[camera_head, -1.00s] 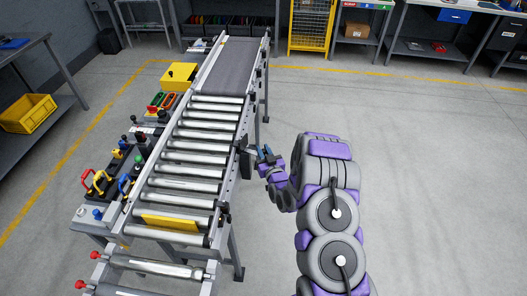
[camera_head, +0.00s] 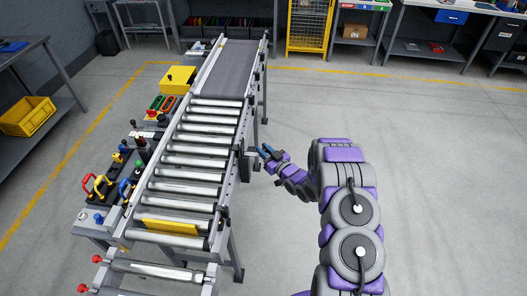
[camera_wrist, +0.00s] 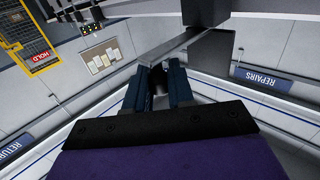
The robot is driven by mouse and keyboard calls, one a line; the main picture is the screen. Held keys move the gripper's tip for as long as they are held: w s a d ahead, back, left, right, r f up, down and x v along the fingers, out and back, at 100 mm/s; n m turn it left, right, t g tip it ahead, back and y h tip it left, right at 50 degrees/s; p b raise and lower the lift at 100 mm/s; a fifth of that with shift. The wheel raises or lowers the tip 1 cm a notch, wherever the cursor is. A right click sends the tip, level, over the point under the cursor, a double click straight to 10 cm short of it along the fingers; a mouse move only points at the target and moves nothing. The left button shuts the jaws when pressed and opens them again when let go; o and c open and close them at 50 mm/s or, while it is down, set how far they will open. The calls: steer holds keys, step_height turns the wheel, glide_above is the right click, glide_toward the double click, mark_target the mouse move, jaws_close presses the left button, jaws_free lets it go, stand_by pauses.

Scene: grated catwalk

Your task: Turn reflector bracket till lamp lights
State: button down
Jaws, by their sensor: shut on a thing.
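My gripper (camera_head: 267,153) is beside the right-hand side rail of the roller conveyor, low and just off it. In the wrist view its two blue fingers (camera_wrist: 158,88) are closed around a small dark piece (camera_wrist: 158,76), which I take to be part of the reflector bracket. The fingers hide most of it. A grey metal bar and a dark block (camera_wrist: 208,44) stand just beyond the fingertips. In the head view a dark bracket-like part (camera_head: 247,166) sits on the rail next to my gripper. I cannot tell which lamp is meant or whether it is lit.
The roller conveyor (camera_head: 190,160) runs away from me, with a yellow bar (camera_head: 170,226) across its near rollers. A bench with several coloured handles (camera_head: 103,187) stands along its left side. The floor to the right (camera_head: 440,180) is clear. Shelves and a yellow cage (camera_head: 308,28) stand at the back.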

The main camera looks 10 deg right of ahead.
steer(key=shift+w+r, duration=0.1)
steer(key=shift+r, duration=0.15)
steer(key=c, duration=1.4)
jaws_free()
steer(key=o, duration=0.3)
steer(key=shift+o, duration=0.3)
steer(key=shift+f, duration=0.1)
steer(key=p+v, duration=0.1)
steer(key=v, duration=1.6)
steer(key=shift+d+p, duration=0.35)
steer(key=shift+p, duration=0.05)
steer(key=shift+f, duration=0.1)
